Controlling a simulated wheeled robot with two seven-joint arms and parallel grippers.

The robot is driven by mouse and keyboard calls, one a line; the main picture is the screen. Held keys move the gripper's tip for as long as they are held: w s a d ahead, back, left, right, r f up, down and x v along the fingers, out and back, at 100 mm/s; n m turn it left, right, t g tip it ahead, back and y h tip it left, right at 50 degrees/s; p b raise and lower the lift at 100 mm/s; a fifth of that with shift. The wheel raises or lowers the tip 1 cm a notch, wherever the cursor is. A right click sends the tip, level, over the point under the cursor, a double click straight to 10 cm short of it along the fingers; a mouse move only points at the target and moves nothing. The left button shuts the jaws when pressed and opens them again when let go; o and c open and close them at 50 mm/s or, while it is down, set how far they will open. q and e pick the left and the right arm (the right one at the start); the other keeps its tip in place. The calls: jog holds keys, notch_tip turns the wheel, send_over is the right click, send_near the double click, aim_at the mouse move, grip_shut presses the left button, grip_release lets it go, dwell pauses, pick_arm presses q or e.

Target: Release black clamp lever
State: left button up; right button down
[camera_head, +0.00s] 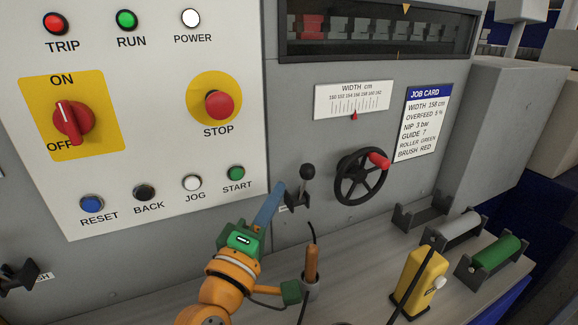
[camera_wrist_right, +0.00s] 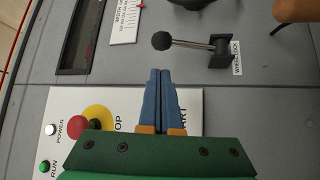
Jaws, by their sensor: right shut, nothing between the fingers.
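The black clamp lever (camera_head: 308,173) has a round black knob and stands upright from a dark bracket on the grey panel, left of the handwheel. In the right wrist view its knob (camera_wrist_right: 161,41), thin rod and bracket (camera_wrist_right: 219,47) show, with a label reading "WHEEL LOCK". My right gripper (camera_head: 279,187) has its blue fingers together, empty, just left of the lever in the head view. In the right wrist view the fingertips (camera_wrist_right: 159,72) lie a little below the knob with a visible gap. My left gripper is not in view.
The black handwheel (camera_head: 360,177) with a red handle is right of the lever. The button panel (camera_head: 150,215) is to the left. A wooden-handled tool (camera_head: 311,262) in a cup, a yellow device (camera_head: 420,280) and rollers (camera_head: 495,253) stand on the shelf below.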

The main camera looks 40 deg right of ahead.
aim_at(304, 185)
pick_arm(q)
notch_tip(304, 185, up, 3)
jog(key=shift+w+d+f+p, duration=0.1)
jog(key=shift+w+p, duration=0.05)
jog(key=shift+p, duration=0.85)
pick_arm(e)
jog(key=x, duration=0.7)
jog(key=shift+d, duration=0.15)
